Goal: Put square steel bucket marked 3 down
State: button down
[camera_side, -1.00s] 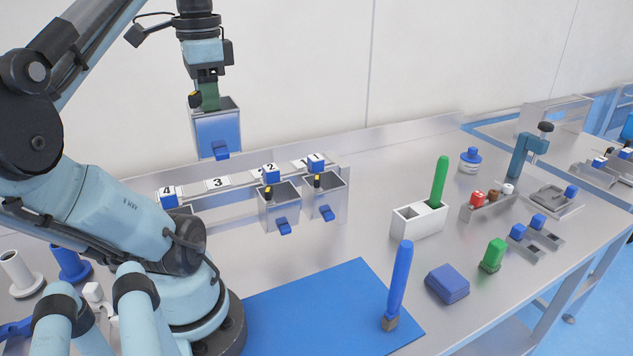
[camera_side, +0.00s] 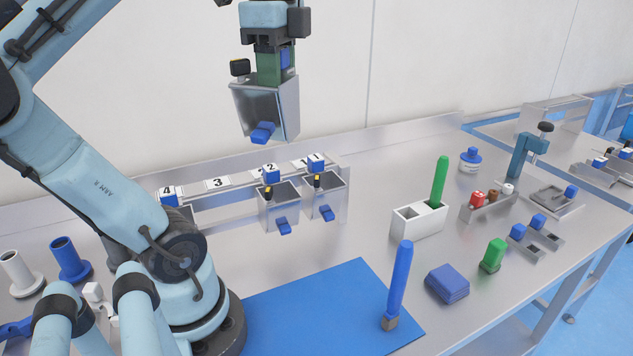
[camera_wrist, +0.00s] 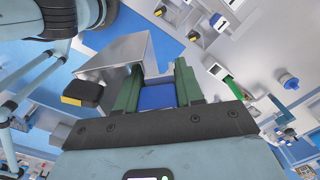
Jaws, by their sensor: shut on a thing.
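The square steel bucket (camera_side: 283,108) hangs in the air from my gripper (camera_side: 270,70), above the rail and the hanging buckets in the side view. A blue tab (camera_side: 263,132) sticks out low on its front. I cannot read a number on the bucket. In the wrist view my gripper's green fingers (camera_wrist: 158,92) are shut on a blue block, and the bucket's steel wall (camera_wrist: 118,58) shows beyond them. The label 3 (camera_side: 218,183) is on the rail (camera_side: 235,198), with an empty place below it. The bucket is clear of the rail and the table.
Two steel buckets hang under labels 2 (camera_side: 277,212) and 1 (camera_side: 325,200). Label 4 (camera_side: 167,189) is at the left, its bucket partly hidden by my arm. The table between is clear.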

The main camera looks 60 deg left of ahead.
jog(key=w+d+m, duration=0.2)
jog(key=d+m, duration=0.7)
jog(key=d, duration=0.4)
jog(key=shift+s+f, duration=0.15)
jog(key=shift+f, duration=14.35)
jog(key=shift+f, duration=0.55)
jog(key=c, duration=0.6)
grip_release()
jog(key=shift+c, duration=0.2)
jog(key=shift+r, duration=0.1)
